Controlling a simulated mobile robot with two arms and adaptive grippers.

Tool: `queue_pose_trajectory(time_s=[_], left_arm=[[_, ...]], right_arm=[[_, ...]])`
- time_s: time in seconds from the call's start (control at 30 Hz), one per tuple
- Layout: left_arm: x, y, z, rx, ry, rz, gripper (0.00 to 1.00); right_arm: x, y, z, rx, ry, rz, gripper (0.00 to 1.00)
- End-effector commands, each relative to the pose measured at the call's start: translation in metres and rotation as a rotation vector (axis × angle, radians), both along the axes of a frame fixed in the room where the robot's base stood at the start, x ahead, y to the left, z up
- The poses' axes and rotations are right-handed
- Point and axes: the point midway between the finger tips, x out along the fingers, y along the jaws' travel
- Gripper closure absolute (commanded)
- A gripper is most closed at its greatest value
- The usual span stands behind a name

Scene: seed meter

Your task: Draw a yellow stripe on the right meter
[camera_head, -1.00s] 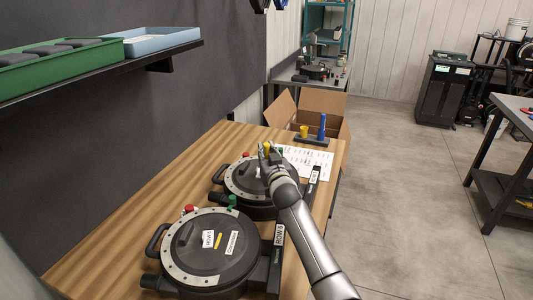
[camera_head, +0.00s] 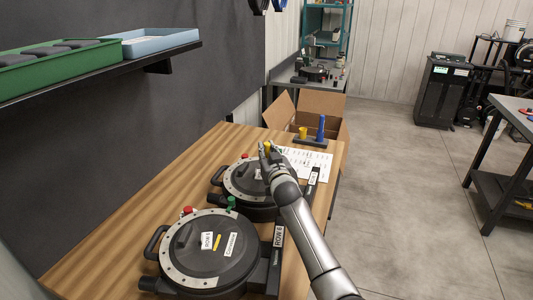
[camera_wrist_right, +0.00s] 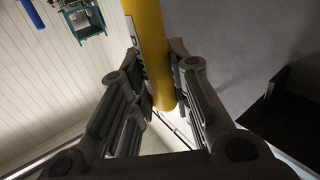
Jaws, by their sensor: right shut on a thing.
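My right gripper (camera_head: 266,153) is shut on a yellow marker (camera_wrist_right: 148,45). In the head view it is over the far part of the farther meter (camera_head: 235,181), and the gripper and arm hide part of that meter's lid. I cannot tell whether the marker touches the lid. The nearer meter (camera_head: 195,258) is a round black unit with a grey bolted rim, white labels and a short yellow stripe (camera_head: 217,242) between the labels. No yellow stripe shows on the visible part of the farther meter. My left gripper is out of view.
A black holder (camera_head: 311,141) with a blue marker (camera_head: 321,127) and a short yellow piece (camera_head: 303,132) stands beyond the meters. A printed white sheet (camera_head: 313,164) lies near it. An open cardboard box (camera_head: 325,101) is behind. The wooden table (camera_head: 125,230) is clear on the left.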

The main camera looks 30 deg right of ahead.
Motion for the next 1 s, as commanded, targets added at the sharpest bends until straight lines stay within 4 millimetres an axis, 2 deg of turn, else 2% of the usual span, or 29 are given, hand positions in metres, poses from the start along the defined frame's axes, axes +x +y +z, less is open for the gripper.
queue_pose_trajectory(time_s=[1.0], left_arm=[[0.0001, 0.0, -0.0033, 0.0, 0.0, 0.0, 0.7]], right_arm=[[0.0065, -0.0065, -0.0011, -0.001, 0.001, -0.001, 1.0]])
